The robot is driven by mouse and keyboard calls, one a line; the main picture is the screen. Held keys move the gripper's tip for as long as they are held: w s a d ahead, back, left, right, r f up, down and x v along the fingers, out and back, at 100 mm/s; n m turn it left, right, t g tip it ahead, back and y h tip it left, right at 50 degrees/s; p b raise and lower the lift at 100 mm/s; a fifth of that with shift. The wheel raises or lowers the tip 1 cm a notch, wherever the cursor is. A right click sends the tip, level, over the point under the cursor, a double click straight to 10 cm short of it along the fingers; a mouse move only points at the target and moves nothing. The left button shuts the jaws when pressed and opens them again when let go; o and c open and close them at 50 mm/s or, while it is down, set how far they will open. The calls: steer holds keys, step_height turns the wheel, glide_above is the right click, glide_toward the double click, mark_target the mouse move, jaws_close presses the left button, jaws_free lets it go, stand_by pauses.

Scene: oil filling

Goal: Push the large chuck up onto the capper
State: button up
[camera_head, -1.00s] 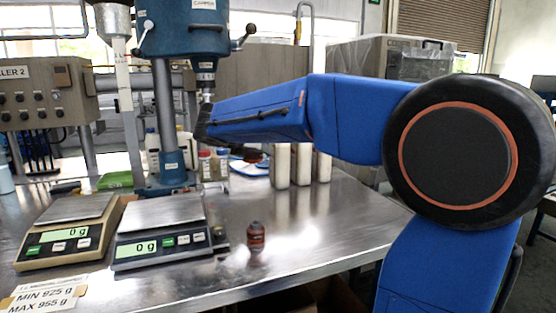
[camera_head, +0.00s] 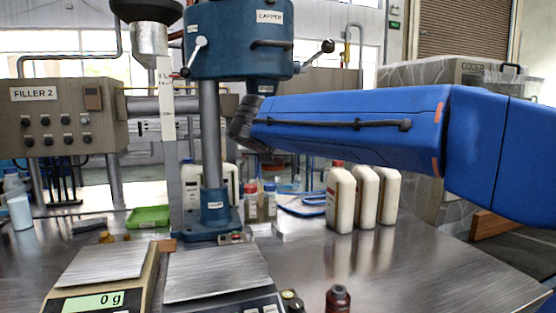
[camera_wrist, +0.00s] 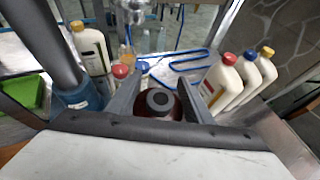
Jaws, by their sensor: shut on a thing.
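The capper (camera_head: 240,45) is a blue machine head on a grey column in the head view, with its spindle (camera_head: 262,85) pointing down beneath it. My gripper (camera_wrist: 158,92) is shut on the large chuck (camera_wrist: 160,102), a dark red-brown round piece with a black ring and central hole on top, upright between the two fingers in the wrist view. In the head view my wrist is just below the spindle, and my blue arm hides the gripper and chuck. I cannot tell the gap between chuck and spindle.
A second, small dark red chuck (camera_head: 338,299) stands on the steel table (camera_head: 400,270). White bottles (camera_head: 341,200) stand behind right. A scale (camera_head: 100,275) and another scale (camera_head: 218,272) are at front left. The capper column (camera_head: 210,140) rises beside my wrist.

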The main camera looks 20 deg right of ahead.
steer(key=w, duration=1)
steer(key=shift+w+r, duration=0.2)
steer(key=shift+w, duration=0.15)
steer(key=shift+r, duration=0.2)
stand_by(0.5)
steer(key=shift+r, duration=0.6)
steer(key=shift+r, duration=0.65)
stand_by(1.7)
steer(key=o, duration=1.5)
steer(key=shift+f, duration=0.1)
steer(key=shift+s+a, duration=0.1)
